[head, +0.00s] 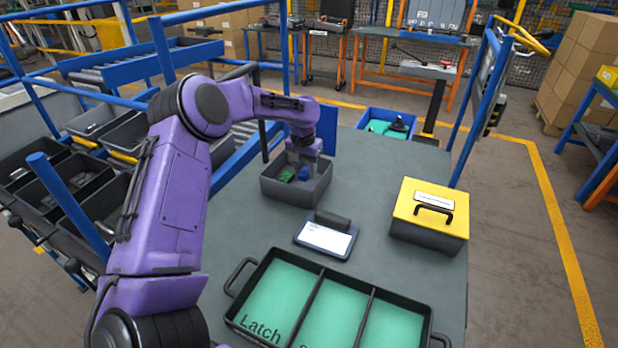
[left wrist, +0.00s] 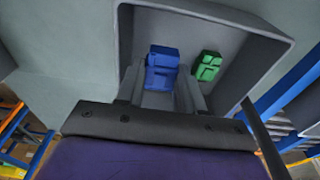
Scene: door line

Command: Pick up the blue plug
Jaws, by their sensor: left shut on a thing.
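The blue plug (head: 303,174) is in the grey bin (head: 296,192) near the far left part of the table. My left gripper (head: 298,168) reaches down into this bin and is shut on the blue plug. In the left wrist view the blue plug (left wrist: 162,66) shows between the two fingers, with its far end sticking out beyond them. A green plug (head: 287,174) lies in the same bin beside it, apart from the fingers; it also shows in the left wrist view (left wrist: 207,66). My right gripper is in neither view.
A black tray with green-lined compartments (head: 318,280) stands at the table's near side. A label stand (head: 326,237) is between tray and bin. A yellow-lidded box (head: 430,214) stands at the right, a blue bin (head: 387,124) at the far edge.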

